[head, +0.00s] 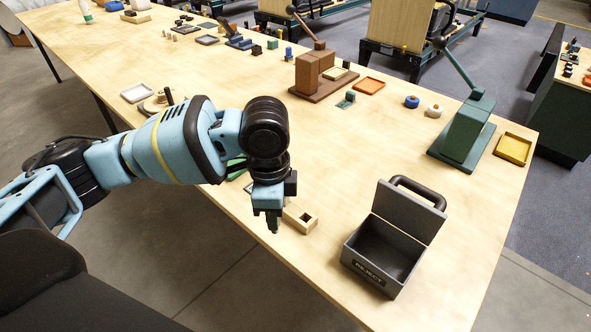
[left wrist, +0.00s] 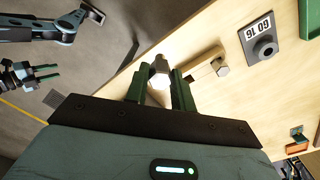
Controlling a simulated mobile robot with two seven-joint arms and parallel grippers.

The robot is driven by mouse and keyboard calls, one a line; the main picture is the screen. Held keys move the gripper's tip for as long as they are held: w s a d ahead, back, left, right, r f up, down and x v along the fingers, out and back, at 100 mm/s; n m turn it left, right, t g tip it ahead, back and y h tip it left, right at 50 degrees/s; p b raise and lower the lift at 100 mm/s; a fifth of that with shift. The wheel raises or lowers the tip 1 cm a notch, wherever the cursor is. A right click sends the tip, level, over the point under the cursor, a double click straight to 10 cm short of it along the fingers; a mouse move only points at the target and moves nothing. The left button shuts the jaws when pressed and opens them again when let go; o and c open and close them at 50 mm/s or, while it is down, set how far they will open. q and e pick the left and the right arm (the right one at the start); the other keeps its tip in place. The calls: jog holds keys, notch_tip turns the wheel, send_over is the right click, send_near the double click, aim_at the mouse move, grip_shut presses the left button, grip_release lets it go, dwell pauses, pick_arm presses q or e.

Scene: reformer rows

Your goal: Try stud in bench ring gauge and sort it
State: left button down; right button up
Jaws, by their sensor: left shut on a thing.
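My left gripper (head: 273,226) hangs above the near edge of the bench, beside a small wooden block (head: 301,217). In the left wrist view its two dark green fingers (left wrist: 157,82) are shut on a metallic hex-headed stud (left wrist: 159,68). A second hex head (left wrist: 222,70) shows at the end of the wooden block (left wrist: 203,66). The ring gauge (left wrist: 264,46), a dark ring on a grey plate marked GO 16, stands apart from the gripper. My right gripper (left wrist: 48,72) shows at the left of the wrist view, fingers apart and empty, away from the bench.
An open grey box labelled REJECT (head: 372,272) stands at the near right of the bench. A green tray (left wrist: 311,18) lies past the gauge. A green lever press (head: 466,133), a brown press (head: 317,75) and a yellow tray (head: 514,149) stand further back. Bare bench lies between.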

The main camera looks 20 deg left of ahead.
pick_arm(q)
jog(key=s+a+n, duration=0.2)
jog(key=s+n, duration=0.5)
jog(key=n, duration=0.7)
jog(key=shift+a, duration=0.25)
jog(key=shift+r, duration=0.1)
